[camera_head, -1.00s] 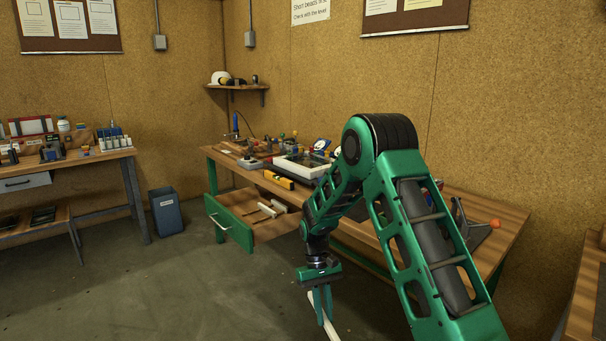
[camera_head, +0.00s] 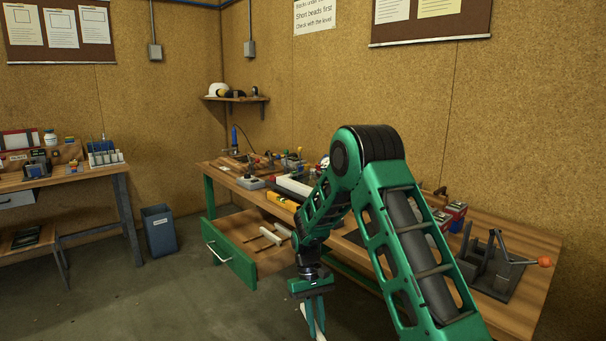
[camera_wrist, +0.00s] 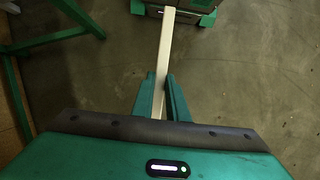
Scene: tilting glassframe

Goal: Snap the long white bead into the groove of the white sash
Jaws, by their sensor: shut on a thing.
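My gripper (camera_head: 316,310) hangs low in front of the workbench, above the floor. In the wrist view its two green fingers (camera_wrist: 160,97) are shut on a long white bead (camera_wrist: 166,50). The bead runs away from the fingers toward the top of the wrist view. In the head view only a short piece of the bead (camera_head: 308,314) shows beside the fingers. The white sash (camera_head: 294,185) lies on the workbench, and my arm hides much of it.
The workbench (camera_head: 520,250) has an open green drawer (camera_head: 232,255) with pale strips inside. A yellow level (camera_head: 283,201) lies near the front edge. A clamp-like fixture (camera_head: 495,265) stands at the right. A blue-grey bin (camera_head: 159,229) stands on the floor at left, where the floor is clear.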

